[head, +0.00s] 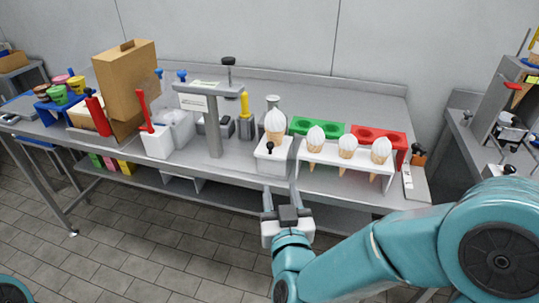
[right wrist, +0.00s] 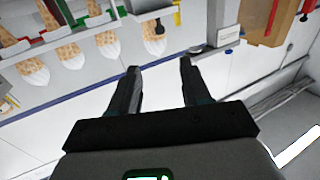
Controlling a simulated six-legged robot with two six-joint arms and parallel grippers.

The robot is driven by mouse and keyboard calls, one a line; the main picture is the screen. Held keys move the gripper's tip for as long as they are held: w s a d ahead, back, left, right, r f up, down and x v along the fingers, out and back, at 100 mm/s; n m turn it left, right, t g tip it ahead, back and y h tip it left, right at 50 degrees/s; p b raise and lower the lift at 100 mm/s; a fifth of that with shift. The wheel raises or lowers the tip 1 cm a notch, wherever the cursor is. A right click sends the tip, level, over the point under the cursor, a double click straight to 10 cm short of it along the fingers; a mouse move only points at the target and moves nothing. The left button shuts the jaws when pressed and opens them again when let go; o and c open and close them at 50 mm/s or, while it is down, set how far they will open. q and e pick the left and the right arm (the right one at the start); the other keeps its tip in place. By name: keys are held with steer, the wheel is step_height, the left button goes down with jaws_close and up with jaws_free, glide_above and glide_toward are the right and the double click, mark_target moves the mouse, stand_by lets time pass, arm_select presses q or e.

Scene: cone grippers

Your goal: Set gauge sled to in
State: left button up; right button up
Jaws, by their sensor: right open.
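A white block (head: 274,158) with a black knob (head: 269,147) on its front stands at the table's front edge and holds an upright cone (head: 275,122); I take it for the gauge sled, but no label or in mark is readable. My right gripper (head: 281,186) is open and empty, just in front of and below the block, apart from it. In the right wrist view the gripper (right wrist: 159,66) has its fingers spread, with the black knob (right wrist: 159,28) beyond the gap between them. My left gripper is out of view.
A white rack (head: 333,158) with several cones stands right of the block, before green (head: 300,124) and red (head: 398,138) trays. A grey post stand (head: 214,130) is to the left. The table's back middle (head: 330,100) is clear.

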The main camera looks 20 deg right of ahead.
mark_target(270, 147)
steer(key=w+d+p, duration=0.1)
steer(key=w, duration=0.4)
steer(key=w+d+p, duration=0.1)
steer(key=w, duration=0.3)
steer(key=w+d+p, duration=0.1)
steer(key=w, duration=0.4)
steer(key=shift+w, duration=0.3)
steer(key=shift+w+d, duration=0.1)
steer(key=shift+w, duration=0.35)
jaws_close()
